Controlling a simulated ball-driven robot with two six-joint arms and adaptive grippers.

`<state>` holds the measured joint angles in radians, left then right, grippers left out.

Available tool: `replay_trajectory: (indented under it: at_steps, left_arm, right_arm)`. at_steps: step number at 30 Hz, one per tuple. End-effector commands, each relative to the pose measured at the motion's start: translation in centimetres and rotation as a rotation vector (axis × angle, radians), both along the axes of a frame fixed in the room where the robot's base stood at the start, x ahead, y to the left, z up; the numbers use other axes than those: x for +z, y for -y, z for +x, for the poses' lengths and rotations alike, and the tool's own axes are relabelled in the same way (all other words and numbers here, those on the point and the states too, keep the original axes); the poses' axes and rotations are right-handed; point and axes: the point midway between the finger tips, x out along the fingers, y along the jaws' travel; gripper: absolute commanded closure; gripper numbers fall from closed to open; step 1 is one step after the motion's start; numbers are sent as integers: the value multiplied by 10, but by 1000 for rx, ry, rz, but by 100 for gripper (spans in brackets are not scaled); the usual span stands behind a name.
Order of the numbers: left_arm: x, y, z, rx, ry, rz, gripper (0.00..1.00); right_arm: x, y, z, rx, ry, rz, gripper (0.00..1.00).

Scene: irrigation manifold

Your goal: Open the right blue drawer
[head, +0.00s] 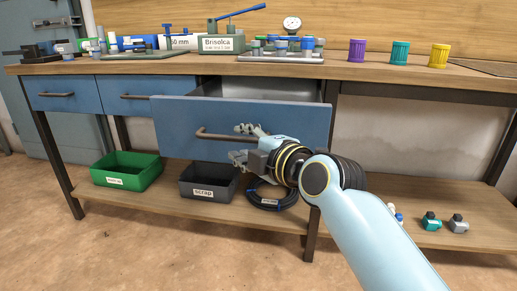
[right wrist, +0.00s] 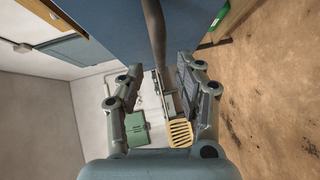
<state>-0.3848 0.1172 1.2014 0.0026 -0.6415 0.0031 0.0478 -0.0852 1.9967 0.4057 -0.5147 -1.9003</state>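The right blue drawer (head: 175,119) stands pulled out from under the bench, with part of its grey inside showing. Its bar handle (head: 215,135) runs across the front and also shows in the right wrist view (right wrist: 156,30). My right gripper (head: 243,143) is at the right part of this handle, one finger above it and one below. In the right wrist view the fingers (right wrist: 160,74) are spread, with the bar between them and gaps beside it. My left gripper is not in view.
Two other blue drawers (head: 64,105) (head: 128,108) on the left are shut. The lower shelf (head: 350,215) holds a green bin (head: 130,183), a dark scrap bin (head: 209,193) and a black hose coil (head: 265,203). Fittings and coloured cups (head: 399,53) stand on the bench top (head: 360,72).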

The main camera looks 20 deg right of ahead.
Motion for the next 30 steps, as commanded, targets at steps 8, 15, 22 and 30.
replay_trajectory:
  at_steps: [8,15,22,30]
  left_arm:
    - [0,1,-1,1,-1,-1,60]
    - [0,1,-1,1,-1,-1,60]
    - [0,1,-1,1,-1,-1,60]
    - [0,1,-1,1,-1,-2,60]
  right_arm:
    - [8,11,-53,0,1,1,64]
    - [11,13,-65,1,2,1,64]
    - [11,13,-65,1,2,1,64]
    - [-4,15,-73,4,-30,-8,64]
